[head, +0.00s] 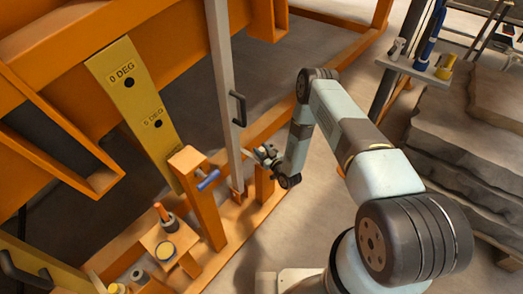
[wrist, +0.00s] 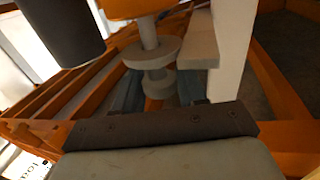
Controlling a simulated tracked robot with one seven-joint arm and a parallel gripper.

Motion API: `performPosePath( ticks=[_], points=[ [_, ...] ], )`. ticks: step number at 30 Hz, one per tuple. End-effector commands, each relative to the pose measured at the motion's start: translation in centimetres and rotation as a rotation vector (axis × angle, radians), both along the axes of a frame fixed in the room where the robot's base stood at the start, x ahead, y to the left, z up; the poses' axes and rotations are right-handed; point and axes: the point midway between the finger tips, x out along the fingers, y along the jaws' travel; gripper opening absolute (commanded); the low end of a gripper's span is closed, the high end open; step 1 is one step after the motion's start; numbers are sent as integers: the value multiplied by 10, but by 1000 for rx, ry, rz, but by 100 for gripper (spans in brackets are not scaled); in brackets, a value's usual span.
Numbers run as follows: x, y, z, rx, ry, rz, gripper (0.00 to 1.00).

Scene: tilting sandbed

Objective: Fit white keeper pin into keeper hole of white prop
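The white prop (head: 226,80) is a tall pale post standing upright, with a black handle on its side; a pale upright in the wrist view (wrist: 235,45) appears to be the same prop. My gripper (head: 262,156) is just right of the prop's lower part. In the wrist view its fingers (wrist: 158,92) sit on either side of a pale flanged piece, which looks like the white keeper pin (wrist: 157,78). The fingers appear shut on it. In the head view a small pale tip shows between gripper and prop. The keeper hole cannot be made out.
A yellow plate (head: 135,95) marked "0 DEG" hangs on the orange frame at left. An orange post (head: 200,195) with a blue-handled pin (head: 208,180) stands left of the prop. A small orange shelf (head: 155,238) holds tools. Stacked slabs (head: 470,150) lie at right.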

Motion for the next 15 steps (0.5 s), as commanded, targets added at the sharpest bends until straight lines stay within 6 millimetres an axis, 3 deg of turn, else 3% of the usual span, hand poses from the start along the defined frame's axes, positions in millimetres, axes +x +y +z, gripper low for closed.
performPosePath(
  ticks=[7,15],
  points=[
    [0,0,0,0,0,0,64],
    [-1,-1,0,-1,1,0,64]
  ],
)
